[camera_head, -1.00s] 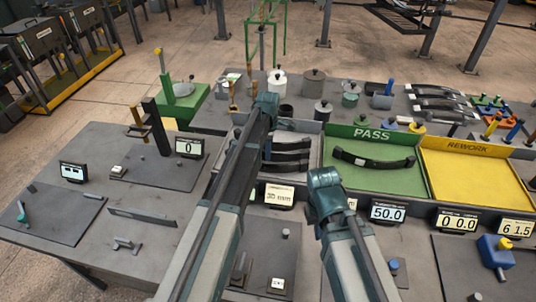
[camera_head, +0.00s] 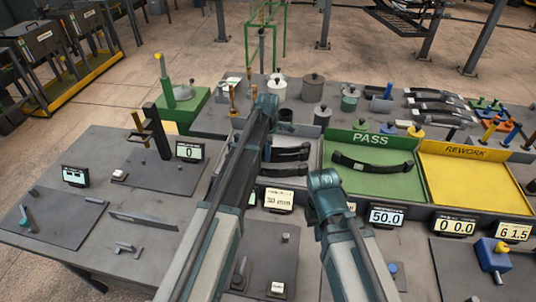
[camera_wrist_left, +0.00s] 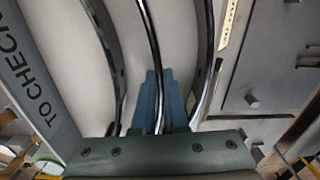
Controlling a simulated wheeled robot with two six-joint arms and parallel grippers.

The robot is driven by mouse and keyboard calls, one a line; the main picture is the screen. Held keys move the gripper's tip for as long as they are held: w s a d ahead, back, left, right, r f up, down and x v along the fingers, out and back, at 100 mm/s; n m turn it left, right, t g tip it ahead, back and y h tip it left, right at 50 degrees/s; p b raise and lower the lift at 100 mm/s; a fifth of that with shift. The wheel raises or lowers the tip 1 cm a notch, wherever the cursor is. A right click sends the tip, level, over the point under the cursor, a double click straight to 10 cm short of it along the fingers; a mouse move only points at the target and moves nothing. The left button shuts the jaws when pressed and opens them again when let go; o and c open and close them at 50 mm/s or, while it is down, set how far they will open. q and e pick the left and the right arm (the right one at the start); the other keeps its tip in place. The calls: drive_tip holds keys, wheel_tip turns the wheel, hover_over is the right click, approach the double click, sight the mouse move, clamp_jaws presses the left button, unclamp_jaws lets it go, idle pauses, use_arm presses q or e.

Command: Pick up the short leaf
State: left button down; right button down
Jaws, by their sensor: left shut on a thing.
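In the left wrist view, several dark, curved spring leaves lie side by side in the grey tray marked TO CHECK (camera_wrist_left: 40,80). My left gripper (camera_wrist_left: 157,100) is shut on the middle leaf (camera_wrist_left: 152,35), which runs between its blue fingers. One leaf (camera_wrist_left: 105,45) lies left of it and another (camera_wrist_left: 209,60) right of it. In the head view, dark leaves (camera_head: 290,151) show in the grey tray, partly hidden by my left arm. The left gripper is hidden there. I cannot tell the leaves' lengths apart. My right arm shows, but its gripper does not.
A green PASS tray (camera_head: 350,190) holds one dark leaf (camera_head: 373,163). A yellow REWORK tray (camera_head: 470,185) beside it is empty. Several dark leaves (camera_head: 435,103) lie stacked at the back right. Small displays (camera_head: 387,216) line the trays' front. Weights and pots stand behind.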

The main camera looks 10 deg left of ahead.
use_arm(q)
wheel_tip(320, 180, up, 8)
drive_tip(key=p, duration=0.7)
drive_tip(key=shift+r+p, duration=0.2)
drive_tip(key=shift+p, duration=0.1)
